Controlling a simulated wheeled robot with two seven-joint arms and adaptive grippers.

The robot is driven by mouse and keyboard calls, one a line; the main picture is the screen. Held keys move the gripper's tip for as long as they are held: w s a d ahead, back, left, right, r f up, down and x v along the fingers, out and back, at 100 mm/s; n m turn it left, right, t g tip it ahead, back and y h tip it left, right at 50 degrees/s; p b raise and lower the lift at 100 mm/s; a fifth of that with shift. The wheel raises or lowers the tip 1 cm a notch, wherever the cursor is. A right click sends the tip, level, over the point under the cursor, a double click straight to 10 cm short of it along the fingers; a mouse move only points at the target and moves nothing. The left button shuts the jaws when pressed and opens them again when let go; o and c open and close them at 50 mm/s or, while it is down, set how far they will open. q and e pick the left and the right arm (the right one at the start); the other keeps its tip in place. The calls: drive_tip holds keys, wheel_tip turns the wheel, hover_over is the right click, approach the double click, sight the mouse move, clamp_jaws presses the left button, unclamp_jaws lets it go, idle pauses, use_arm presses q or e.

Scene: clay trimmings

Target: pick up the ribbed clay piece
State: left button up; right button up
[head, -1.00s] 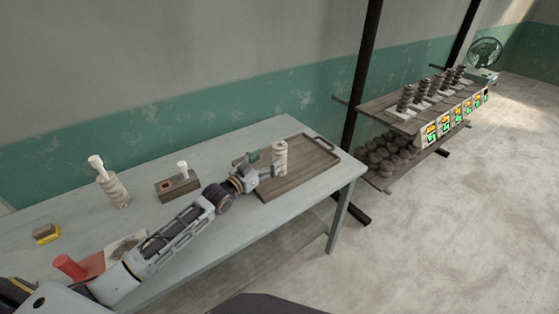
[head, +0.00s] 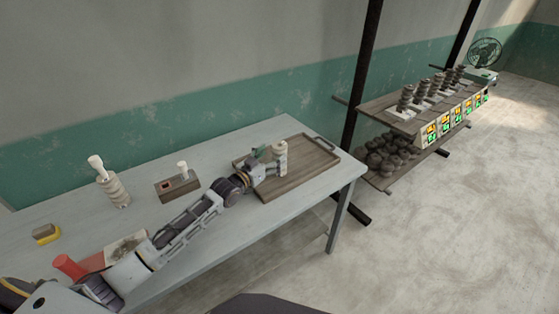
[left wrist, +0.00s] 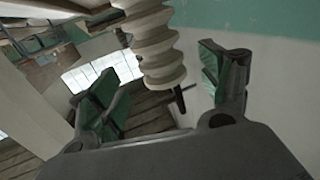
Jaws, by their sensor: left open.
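The ribbed clay piece (head: 281,160), a pale cylinder with stacked rings, stands upright on the wooden tray (head: 300,180) in the head view. My left gripper (head: 272,160) is at its left side, low over the tray. In the left wrist view the ribbed clay piece (left wrist: 155,45) hangs down from the top of the picture, between the two green-padded fingers of my left gripper (left wrist: 160,75). Gaps show on both sides, so the gripper is open around it and not closed on it. My right gripper is not in view.
A brown block (head: 178,189) with a small white cylinder, a yellow-edged block (head: 46,233) and a red object (head: 68,266) are also there. A shelf (head: 392,118) stands beyond the table.

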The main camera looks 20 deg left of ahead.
sight(274, 150)
use_arm(q)
drive_tip(key=shift+w+d+r, duration=0.1)
drive_tip(key=shift+w+r, duration=0.1)
drive_tip(key=shift+w, duration=0.15)
drive_tip(key=shift+w+d+r, duration=0.15)
drive_tip(key=shift+w+r, duration=0.05)
drive_tip(key=shift+w, duration=0.25)
drive_tip(key=shift+w+d+r, duration=0.1)
drive_tip(key=shift+w+r, duration=0.1)
drive_tip(key=shift+w, duration=0.2)
drive_tip(key=shift+w+d+r, duration=0.1)
drive_tip(key=shift+w+r, duration=0.05)
drive_tip(key=shift+w, duration=0.15)
drive_tip(key=shift+x, duration=0.9)
drive_tip(key=shift+w+d, duration=0.1)
drive_tip(key=c, duration=0.8)
clamp_jaws()
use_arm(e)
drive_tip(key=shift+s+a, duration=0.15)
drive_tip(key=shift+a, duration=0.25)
